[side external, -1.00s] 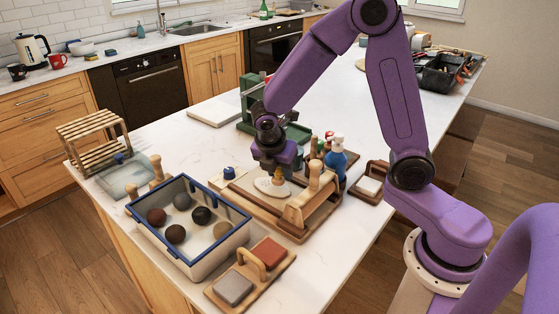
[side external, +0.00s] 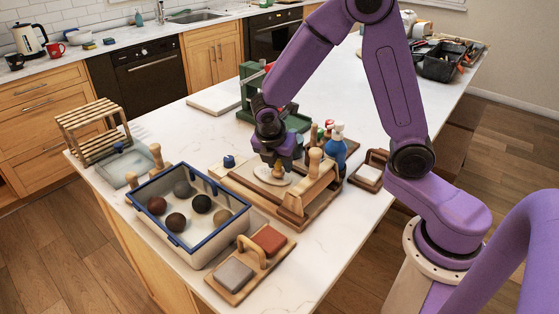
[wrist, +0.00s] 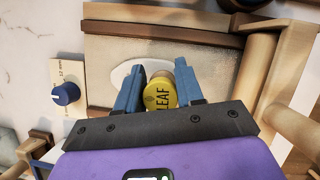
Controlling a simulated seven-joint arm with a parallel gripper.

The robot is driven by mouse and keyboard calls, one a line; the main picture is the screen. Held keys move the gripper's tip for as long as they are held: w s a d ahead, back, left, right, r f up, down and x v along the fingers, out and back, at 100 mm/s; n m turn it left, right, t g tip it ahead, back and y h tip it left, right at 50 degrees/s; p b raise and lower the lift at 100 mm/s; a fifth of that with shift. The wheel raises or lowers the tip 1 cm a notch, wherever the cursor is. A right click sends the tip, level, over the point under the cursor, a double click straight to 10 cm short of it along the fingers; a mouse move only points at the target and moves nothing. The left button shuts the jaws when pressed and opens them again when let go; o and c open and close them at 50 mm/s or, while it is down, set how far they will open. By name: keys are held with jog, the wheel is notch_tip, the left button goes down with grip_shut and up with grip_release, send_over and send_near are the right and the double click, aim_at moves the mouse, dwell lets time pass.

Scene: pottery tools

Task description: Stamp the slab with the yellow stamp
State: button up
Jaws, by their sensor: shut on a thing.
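My gripper (wrist: 160,75) is shut on the yellow stamp (wrist: 160,96), whose round top reads LEAF, with one blue finger on each side. In the side view my gripper (side external: 279,167) points down over the pale slab (side external: 265,176), and only a little of the stamp shows beneath it. The slab is a flat pale oval on a beige board; part of it also shows in the wrist view (wrist: 124,70) behind the fingers. The stamp's lower face is hidden, so I cannot tell whether it touches the slab.
A wooden roller frame (side external: 308,190) stands close right of my gripper. Bottles (side external: 336,150) stand behind it. A blue knob (wrist: 65,94) is left of the board. A blue-rimmed bin (side external: 192,238) with several balls is in front.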

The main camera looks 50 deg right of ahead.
jog(key=shift+f, duration=0.45)
dwell(0.6)
jog(key=shift+r, duration=0.1)
jog(key=shift+r, duration=2.95)
jog(key=shift+r, duration=0.1)
notch_tip(320, 180, up, 11)
jog(key=s+d+m+g, duration=0.25)
jog(key=d+m, duration=0.25)
jog(key=d, duration=0.8)
jog(key=s+d+m+g, duration=0.1)
jog(key=s+d+m, duration=0.3)
jog(key=d, duration=1)
jog(key=shift+m+y, duration=0.4)
jog(key=shift+m, duration=0.3)
jog(key=shift+w+d+f, duration=0.1)
jog(key=shift+w+f, duration=0.1)
jog(key=shift+f, duration=4.4)
jog(key=shift+w+f, duration=0.15)
jog(key=shift+f, duration=4.45)
